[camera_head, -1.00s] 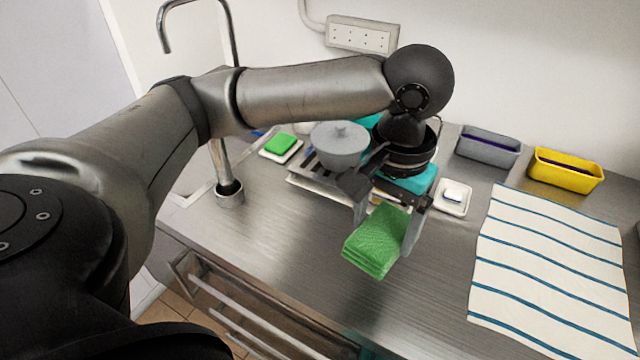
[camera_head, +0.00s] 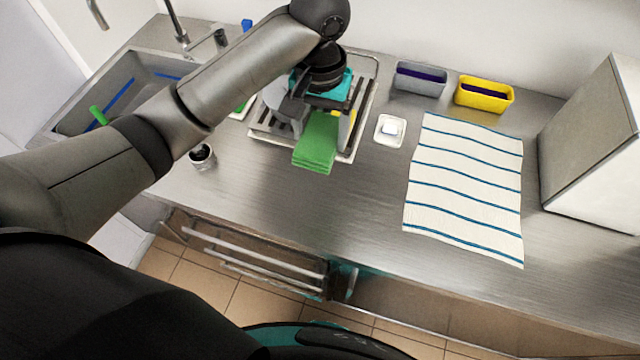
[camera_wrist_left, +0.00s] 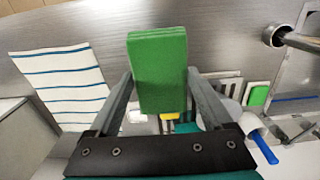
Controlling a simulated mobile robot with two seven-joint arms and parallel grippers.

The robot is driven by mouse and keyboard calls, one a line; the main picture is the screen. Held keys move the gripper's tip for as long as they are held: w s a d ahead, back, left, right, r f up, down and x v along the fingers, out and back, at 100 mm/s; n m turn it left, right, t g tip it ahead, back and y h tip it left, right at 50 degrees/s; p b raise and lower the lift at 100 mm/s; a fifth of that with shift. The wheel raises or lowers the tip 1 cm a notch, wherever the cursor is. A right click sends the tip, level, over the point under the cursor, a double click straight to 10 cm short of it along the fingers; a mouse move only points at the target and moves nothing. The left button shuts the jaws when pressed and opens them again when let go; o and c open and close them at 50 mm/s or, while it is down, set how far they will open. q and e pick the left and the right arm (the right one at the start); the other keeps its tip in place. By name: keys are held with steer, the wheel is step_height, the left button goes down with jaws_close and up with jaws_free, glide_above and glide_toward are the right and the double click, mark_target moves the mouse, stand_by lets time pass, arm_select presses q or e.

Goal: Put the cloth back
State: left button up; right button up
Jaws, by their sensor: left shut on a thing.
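A green folded cloth (camera_head: 317,146) is held by my left gripper (camera_head: 322,124), in front of and above the dish rack's front part in the head view. In the left wrist view the green cloth (camera_wrist_left: 157,72) sits between the two grey fingers of the left gripper (camera_wrist_left: 160,95), which is shut on it. A white towel with blue stripes (camera_head: 465,185) lies flat on the counter to the right; it also shows in the left wrist view (camera_wrist_left: 62,78). My right gripper is not in view.
The dish rack (camera_head: 352,150) is partly hidden by my arm. A small white dish (camera_head: 390,130), a grey bin (camera_head: 419,80) and a yellow bin (camera_head: 484,95) stand right of it. A barred rail (camera_head: 250,255) fronts the counter. The sink (camera_head: 125,85) is left. The counter's front middle is clear.

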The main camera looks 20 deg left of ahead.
arm_select(q)
steer(key=shift+s+r+p, duration=0.15)
steer(key=shift+r+p, duration=0.1)
steer(key=shift+p, duration=0.2)
steer(key=shift+f, duration=0.35)
step_height(320, 180, down, 15)
steer(key=shift+f+b, duration=0.15)
steer(key=shift+b, duration=0.8)
steer(key=shift+f+b, duration=0.35)
steer(key=shift+f, duration=1.75)
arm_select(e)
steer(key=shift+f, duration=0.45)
arm_select(q)
steer(key=shift+f, duration=0.15)
steer(key=o, duration=1.1)
